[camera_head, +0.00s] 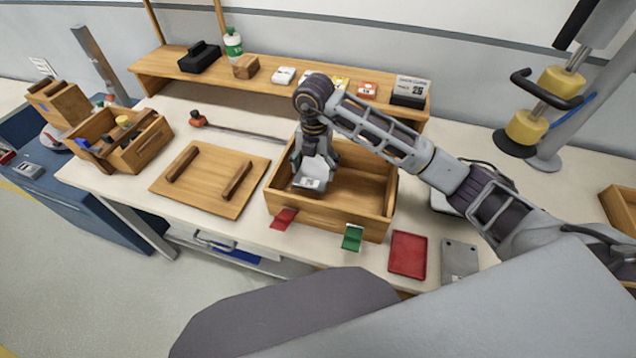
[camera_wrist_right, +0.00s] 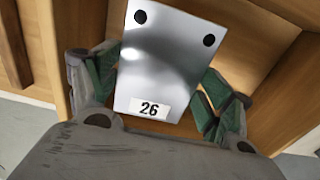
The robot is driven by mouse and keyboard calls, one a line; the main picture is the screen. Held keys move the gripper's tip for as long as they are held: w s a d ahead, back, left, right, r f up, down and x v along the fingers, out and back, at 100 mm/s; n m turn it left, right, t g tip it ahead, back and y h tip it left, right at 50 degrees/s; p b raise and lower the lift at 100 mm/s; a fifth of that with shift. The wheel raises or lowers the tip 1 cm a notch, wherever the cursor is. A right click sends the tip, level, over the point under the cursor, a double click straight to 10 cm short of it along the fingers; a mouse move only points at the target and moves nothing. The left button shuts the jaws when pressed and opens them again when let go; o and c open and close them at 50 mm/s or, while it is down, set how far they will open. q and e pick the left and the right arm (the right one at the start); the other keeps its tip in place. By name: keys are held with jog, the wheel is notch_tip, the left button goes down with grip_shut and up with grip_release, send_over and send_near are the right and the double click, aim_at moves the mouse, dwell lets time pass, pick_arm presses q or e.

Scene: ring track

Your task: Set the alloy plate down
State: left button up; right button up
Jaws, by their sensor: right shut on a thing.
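The alloy plate (camera_wrist_right: 165,65) is a shiny grey plate with two dark holes and a label reading 26. My right gripper (camera_head: 312,172) is shut on it, with a green-padded finger at each side of the plate in the right wrist view. In the head view the plate (camera_head: 311,184) hangs at the left part of an open wooden box (camera_head: 327,219), within its outline. I cannot tell whether the plate touches the box floor. My left gripper is not in view.
A wooden lid (camera_head: 208,205) with two handles lies left of the box. Red (camera_head: 284,218) and green (camera_head: 352,238) tabs sit at its front. A red tray (camera_head: 408,255) and another grey plate (camera_head: 460,258) lie to its right. A shelf (camera_head: 160,66) stands behind.

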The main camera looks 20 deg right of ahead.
aim_at(315, 170)
notch_tip(315, 170, down, 3)
jog(key=shift+r, duration=0.1)
jog(key=shift+f, duration=2)
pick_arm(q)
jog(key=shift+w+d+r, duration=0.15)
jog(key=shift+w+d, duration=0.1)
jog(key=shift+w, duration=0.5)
pick_arm(e)
jog(key=shift+f, duration=0.15)
